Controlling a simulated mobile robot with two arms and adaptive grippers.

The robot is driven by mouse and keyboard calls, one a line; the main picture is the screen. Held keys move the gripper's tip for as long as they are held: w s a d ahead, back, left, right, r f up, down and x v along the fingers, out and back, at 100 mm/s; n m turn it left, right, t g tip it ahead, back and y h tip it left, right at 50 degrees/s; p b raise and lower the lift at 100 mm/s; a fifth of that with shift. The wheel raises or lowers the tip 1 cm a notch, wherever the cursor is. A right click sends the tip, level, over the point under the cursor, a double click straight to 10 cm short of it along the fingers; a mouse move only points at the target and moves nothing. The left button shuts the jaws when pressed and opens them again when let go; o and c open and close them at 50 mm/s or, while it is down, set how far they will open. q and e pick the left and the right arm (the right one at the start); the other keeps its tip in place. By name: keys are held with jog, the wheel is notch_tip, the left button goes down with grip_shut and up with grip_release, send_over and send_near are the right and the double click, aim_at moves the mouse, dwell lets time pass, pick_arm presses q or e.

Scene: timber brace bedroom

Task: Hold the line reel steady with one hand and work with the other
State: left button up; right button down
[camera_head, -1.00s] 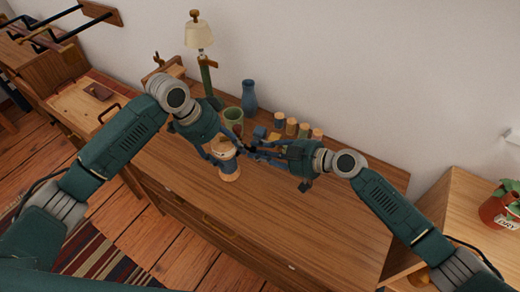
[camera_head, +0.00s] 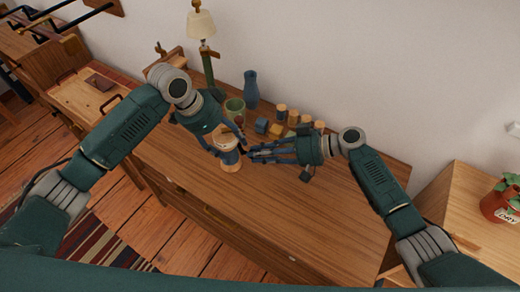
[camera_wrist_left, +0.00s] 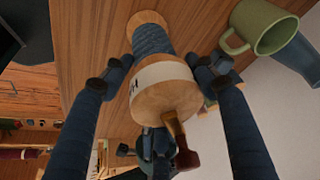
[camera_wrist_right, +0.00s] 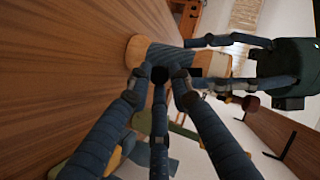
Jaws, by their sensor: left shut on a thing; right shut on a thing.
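The line reel (camera_head: 229,160) stands upright on the wooden desk top (camera_head: 270,215). It is a pale wooden spool wound with blue line (camera_wrist_left: 152,40), with a white label band and a crank with a dark brown knob (camera_wrist_left: 187,158). My left gripper (camera_head: 238,139) is shut on the reel, its fingers on either side in the left wrist view. The reel's blue winding (camera_wrist_right: 165,52) also shows in the right wrist view. My right gripper (camera_wrist_right: 159,85) is shut on a small dark piece (camera_wrist_right: 160,74) beside the winding. What that piece belongs to is unclear.
A green mug (camera_head: 235,106), a blue vase (camera_head: 251,90) and several small coloured pieces (camera_head: 280,114) stand behind the reel. A lamp (camera_head: 201,25) stands at the back left. The desk front and right are clear. A potted plant (camera_head: 497,206) stands on a right-hand cabinet.

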pick_arm(q)
jog(key=shift+s+f, duration=0.2)
jog(key=shift+f, duration=0.1)
pick_arm(e)
jog(key=shift+s+a+f+m+g+y, duration=0.15)
jog(key=shift+s+m+g+y, duration=0.3)
jog(key=shift+m, duration=0.55)
pick_arm(q)
jog(key=shift+a, duration=0.1)
pick_arm(e)
jog(key=c, duration=1.6)
grip_release()
jog(key=v, duration=1.2)
